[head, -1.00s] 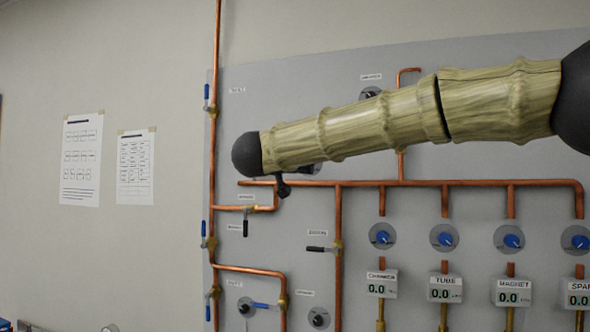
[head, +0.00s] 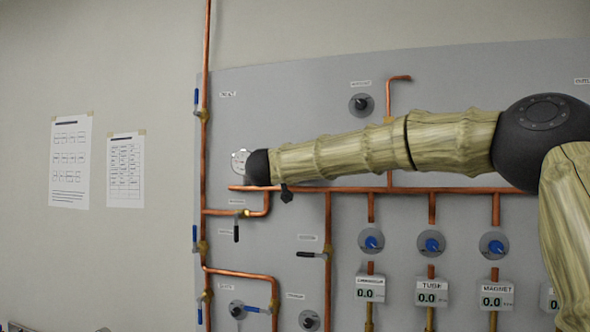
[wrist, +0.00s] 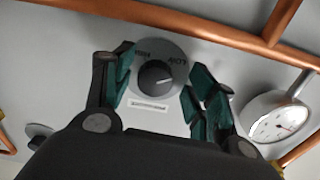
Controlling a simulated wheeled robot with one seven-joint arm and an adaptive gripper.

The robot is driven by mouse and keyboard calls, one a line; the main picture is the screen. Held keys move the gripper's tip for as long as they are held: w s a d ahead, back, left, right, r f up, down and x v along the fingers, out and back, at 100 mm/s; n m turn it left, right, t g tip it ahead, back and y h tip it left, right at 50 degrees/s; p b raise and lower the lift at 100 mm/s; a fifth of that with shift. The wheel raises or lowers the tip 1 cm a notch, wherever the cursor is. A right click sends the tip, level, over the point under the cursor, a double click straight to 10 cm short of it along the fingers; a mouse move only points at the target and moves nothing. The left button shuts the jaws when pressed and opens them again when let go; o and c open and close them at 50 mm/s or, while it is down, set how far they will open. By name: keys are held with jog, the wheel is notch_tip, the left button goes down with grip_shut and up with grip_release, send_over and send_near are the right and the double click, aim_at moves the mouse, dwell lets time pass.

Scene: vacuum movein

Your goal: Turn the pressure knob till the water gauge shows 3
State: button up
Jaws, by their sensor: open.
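A round black knob (wrist: 154,75) on a grey disc marked HIGH and LOW sits on the panel in the wrist view. A small white label is beside it; its text is too small to read. My gripper (wrist: 162,68) is open, with one green-padded finger on each side of the knob and a gap to it on both sides. A round white-faced gauge (wrist: 279,123) is at the right of the wrist view; its reading is not legible. The gauge (head: 240,162) also shows in the head view, partly behind my arm's dark end. My gripper's fingers and this knob are hidden there.
Copper pipes (head: 330,262) run across the grey panel (head: 290,90), close to the knob and gauge. Several blue knobs (head: 371,241) with digital readouts (head: 370,294) showing 0.0 are lower right. Another black knob (head: 359,104) is above my arm. Valve levers (head: 236,234) stick out at left.

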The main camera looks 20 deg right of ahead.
jog(key=shift+s+d, duration=0.1)
jog(key=shift+d, duration=0.1)
jog(key=shift+s+r, duration=0.15)
jog(key=shift+c, duration=0.8)
jog(key=shift+a, duration=0.1)
jog(key=c, duration=0.9)
jog(key=shift+o, duration=0.2)
jog(key=shift+m, duration=0.3)
